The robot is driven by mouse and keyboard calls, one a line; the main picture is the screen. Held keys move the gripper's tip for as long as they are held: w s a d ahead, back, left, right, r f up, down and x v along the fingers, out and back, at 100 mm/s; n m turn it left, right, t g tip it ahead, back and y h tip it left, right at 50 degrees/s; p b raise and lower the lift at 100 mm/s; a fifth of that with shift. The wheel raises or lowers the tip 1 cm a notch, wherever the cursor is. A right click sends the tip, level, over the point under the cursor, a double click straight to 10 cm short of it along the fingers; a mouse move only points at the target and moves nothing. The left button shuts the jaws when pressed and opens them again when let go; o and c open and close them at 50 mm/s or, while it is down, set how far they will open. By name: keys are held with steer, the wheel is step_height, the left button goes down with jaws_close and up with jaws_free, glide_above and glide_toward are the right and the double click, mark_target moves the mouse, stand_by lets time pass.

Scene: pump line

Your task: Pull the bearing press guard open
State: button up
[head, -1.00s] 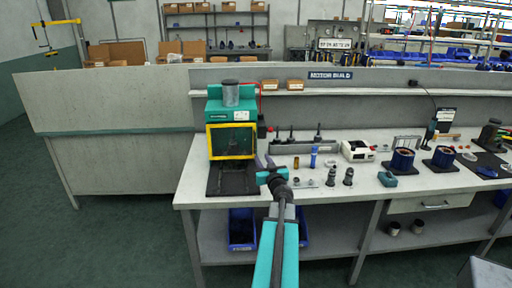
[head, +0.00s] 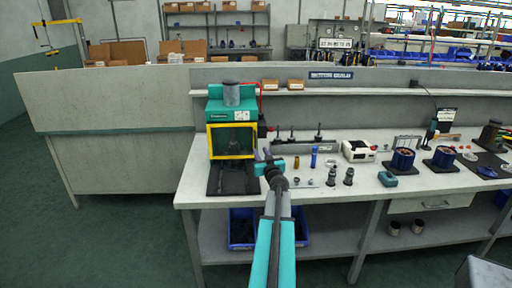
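The bearing press (head: 231,103) is a green machine at the left end of the workbench, with a grey cylinder on top. Its guard (head: 232,155) is a yellow-framed dark panel on the front, upright and covering the press opening. A dark base plate (head: 233,182) lies in front of it. My gripper (head: 264,158) is just to the right of the guard's right edge. Its fingers point up toward the press and look spread apart. I see nothing between them. Whether a finger touches the guard frame I cannot tell.
On the bench (head: 312,196) to the right stand a blue bottle (head: 314,156), small fittings, a white box-like device (head: 358,151) and blue-wound motor parts (head: 403,160). Blue bins (head: 241,229) sit on the lower shelf. The floor at left is clear.

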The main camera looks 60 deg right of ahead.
steer(key=x, duration=0.7)
steer(key=shift+w+d, duration=0.25)
steer(key=shift+w, duration=0.05)
stand_by(0.3)
jaws_close()
stand_by(1.2)
